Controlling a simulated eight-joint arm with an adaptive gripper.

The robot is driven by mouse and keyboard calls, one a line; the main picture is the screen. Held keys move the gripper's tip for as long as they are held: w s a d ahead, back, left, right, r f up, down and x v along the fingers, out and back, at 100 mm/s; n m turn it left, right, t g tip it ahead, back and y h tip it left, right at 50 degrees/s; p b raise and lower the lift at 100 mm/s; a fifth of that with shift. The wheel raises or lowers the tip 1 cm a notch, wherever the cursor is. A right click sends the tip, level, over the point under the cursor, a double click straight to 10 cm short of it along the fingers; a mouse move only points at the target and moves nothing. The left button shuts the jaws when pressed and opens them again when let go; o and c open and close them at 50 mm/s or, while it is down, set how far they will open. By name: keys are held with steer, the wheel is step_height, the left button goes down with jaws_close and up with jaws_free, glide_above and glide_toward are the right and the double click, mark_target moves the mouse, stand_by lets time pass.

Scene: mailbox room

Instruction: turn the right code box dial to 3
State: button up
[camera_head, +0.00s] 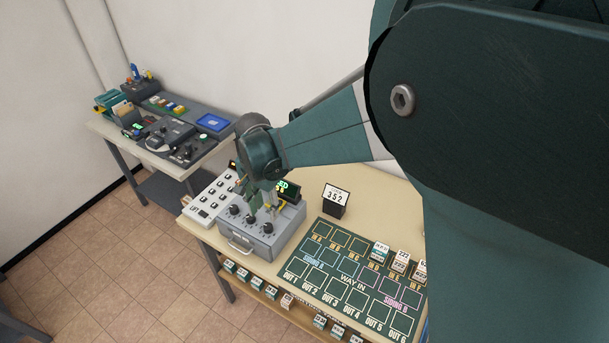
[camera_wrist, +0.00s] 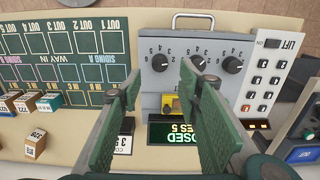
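The grey code box (camera_head: 262,240) stands on the table with three black dials in a row. Its right dial (camera_head: 267,228) is the leftmost dial in the wrist view (camera_wrist: 160,62), where the picture is turned round. Numbers ring the dials; I cannot tell the right dial's exact setting. My gripper (camera_head: 263,209) is above the box, pointing down. In the wrist view its two green fingers (camera_wrist: 160,80) are apart and empty, with the right dial showing between and just beyond their tips. I see no contact with it.
A lit display (camera_wrist: 178,133) reading "...OSED" and "...ES 5" is at the box's back. A lift button panel (camera_head: 210,195) is to its left. A card (camera_head: 337,195) reading 352 and a green track board (camera_head: 340,262) with small blocks are to the right.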

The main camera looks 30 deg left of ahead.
mark_target(268, 226)
steer(key=shift+f, duration=0.15)
steer(key=shift+f, duration=3.75)
steer(key=shift+c, duration=0.2)
steer(key=c, duration=0.9)
